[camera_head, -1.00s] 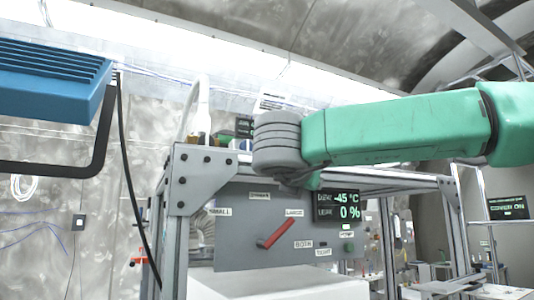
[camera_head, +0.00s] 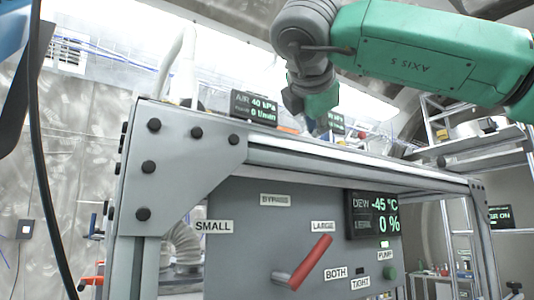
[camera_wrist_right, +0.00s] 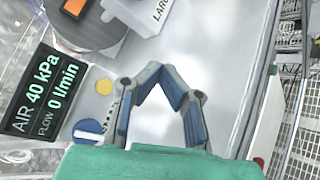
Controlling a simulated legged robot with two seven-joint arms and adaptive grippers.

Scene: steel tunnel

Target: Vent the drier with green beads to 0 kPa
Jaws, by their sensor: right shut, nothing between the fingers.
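No drier with green beads can be made out clearly. In the head view a small display (camera_head: 254,105) reads AIR 40 kPa and 0 l/min. The same display (camera_wrist_right: 42,92) shows in the wrist view, beside a blue-and-white knob (camera_wrist_right: 88,131) and a yellow disc (camera_wrist_right: 104,87). My right gripper (camera_head: 318,122) hangs above the frame's top, partly hidden by its own wrist. In the wrist view its fingertips (camera_wrist_right: 160,80) meet, empty, over a pale surface near the knob. A white part labelled LARGE (camera_wrist_right: 157,12) is beyond them.
A grey panel (camera_head: 240,250) below carries a red lever (camera_head: 311,262), pointing up toward LARGE, and a DEW -45 °C, 0 % display (camera_head: 373,214). A metal frame beam (camera_head: 350,160) runs above it.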

